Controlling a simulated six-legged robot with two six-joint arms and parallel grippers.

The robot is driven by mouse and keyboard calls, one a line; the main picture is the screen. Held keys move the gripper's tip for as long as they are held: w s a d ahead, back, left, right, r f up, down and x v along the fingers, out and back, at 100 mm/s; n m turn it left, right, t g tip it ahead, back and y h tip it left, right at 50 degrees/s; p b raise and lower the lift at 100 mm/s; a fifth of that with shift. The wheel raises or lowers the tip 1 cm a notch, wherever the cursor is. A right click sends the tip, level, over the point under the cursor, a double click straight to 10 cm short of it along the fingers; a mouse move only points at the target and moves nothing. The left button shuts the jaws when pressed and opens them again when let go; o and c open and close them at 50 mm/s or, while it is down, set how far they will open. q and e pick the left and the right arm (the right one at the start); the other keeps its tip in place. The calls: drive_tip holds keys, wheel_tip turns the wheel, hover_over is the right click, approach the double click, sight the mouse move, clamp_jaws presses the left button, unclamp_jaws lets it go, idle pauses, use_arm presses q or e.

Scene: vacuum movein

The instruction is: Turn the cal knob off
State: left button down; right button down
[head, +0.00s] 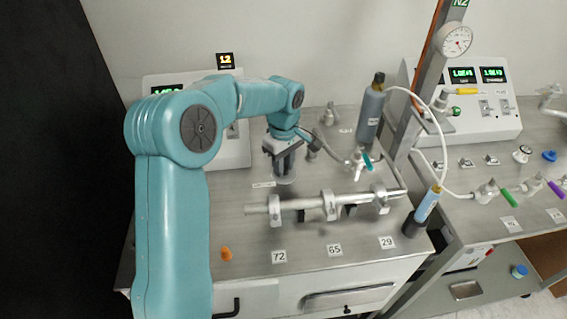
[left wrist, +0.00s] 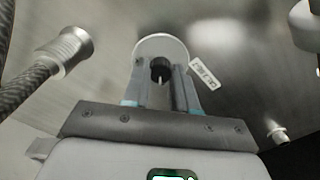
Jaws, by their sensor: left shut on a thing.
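The cal knob is a small black knob (left wrist: 160,66) with a white pointer line, standing on a pale round plate (left wrist: 158,43) on the metal bench in the left wrist view. A small label (left wrist: 203,73) lies beside it, too small to read surely. My left gripper (left wrist: 160,76) is shut on the knob, one finger on each side. In the head view my left gripper (head: 284,172) points down at the bench over the round plate (head: 286,178), and its fingers hide the knob. My right gripper is in neither view.
A metal rod in clamps (head: 329,206) lies in front of the gripper. A teal-handled valve (head: 362,163) and a dark bottle (head: 371,112) stand to the right. An instrument panel (head: 155,84) stands behind my arm. A small orange piece (head: 226,253) lies near the front edge.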

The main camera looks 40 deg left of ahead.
use_arm(q)
drive_tip(key=c, duration=0.9)
unclamp_jaws()
wheel_tip(320, 180, up, 16)
drive_tip(key=shift+r+p, duration=0.15)
drive_tip(key=shift+p, duration=0.7)
